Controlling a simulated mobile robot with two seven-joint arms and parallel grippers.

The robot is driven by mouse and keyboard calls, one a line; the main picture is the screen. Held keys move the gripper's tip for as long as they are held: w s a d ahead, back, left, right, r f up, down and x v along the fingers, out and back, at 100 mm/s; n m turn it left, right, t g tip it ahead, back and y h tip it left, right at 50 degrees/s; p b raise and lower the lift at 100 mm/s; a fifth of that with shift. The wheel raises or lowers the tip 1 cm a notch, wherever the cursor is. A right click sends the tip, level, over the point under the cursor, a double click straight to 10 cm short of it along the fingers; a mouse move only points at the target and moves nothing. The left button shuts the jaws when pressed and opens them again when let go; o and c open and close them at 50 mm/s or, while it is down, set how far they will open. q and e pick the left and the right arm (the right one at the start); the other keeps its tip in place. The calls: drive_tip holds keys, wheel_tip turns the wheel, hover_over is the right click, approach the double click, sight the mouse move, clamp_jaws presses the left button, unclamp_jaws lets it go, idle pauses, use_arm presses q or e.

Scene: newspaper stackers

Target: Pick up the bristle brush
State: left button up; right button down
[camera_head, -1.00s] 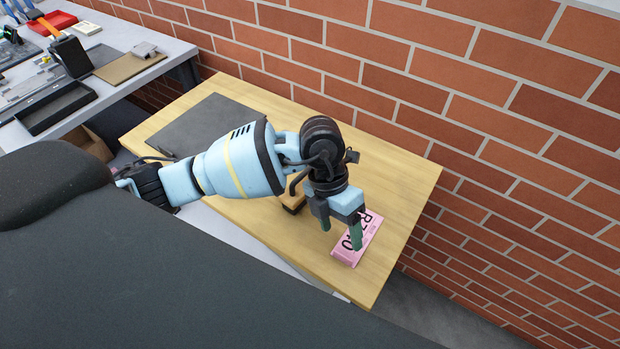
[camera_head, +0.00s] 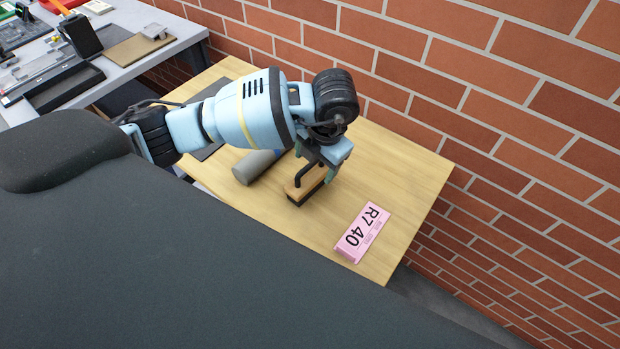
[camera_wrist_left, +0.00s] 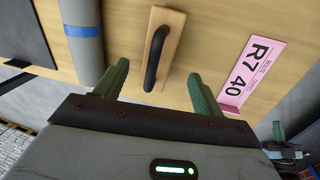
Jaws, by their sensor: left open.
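The bristle brush (camera_head: 300,194) has a wooden block, a black handle and dark bristles underneath. It rests on the wooden table, bristles down. In the left wrist view the brush (camera_wrist_left: 170,33) lies ahead of my fingers, its black handle in line with the gap between them. My left gripper (camera_head: 318,168) is over the brush in the head view and hides part of it. Its green fingertips show apart in the left wrist view (camera_wrist_left: 156,80), with nothing between them. I cannot tell the exact height above the handle.
A pink card (camera_head: 363,233) marked "R7 40" lies right of the brush. A grey roll (camera_head: 254,168) with a blue band lies left of it. The wooden table (camera_head: 405,172) meets a brick wall (camera_head: 480,90). A grey bench (camera_head: 125,75) with trays stands at upper left.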

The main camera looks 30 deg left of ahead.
sight(310, 175)
use_arm(q)
drive_tip(key=f, duration=0.2)
drive_tip(key=a+f, duration=0.1)
drive_tip(key=f, duration=0.2)
drive_tip(key=shift+w, duration=0.1)
drive_tip(key=shift+r, duration=0.1)
drive_tip(key=c, duration=1.1)
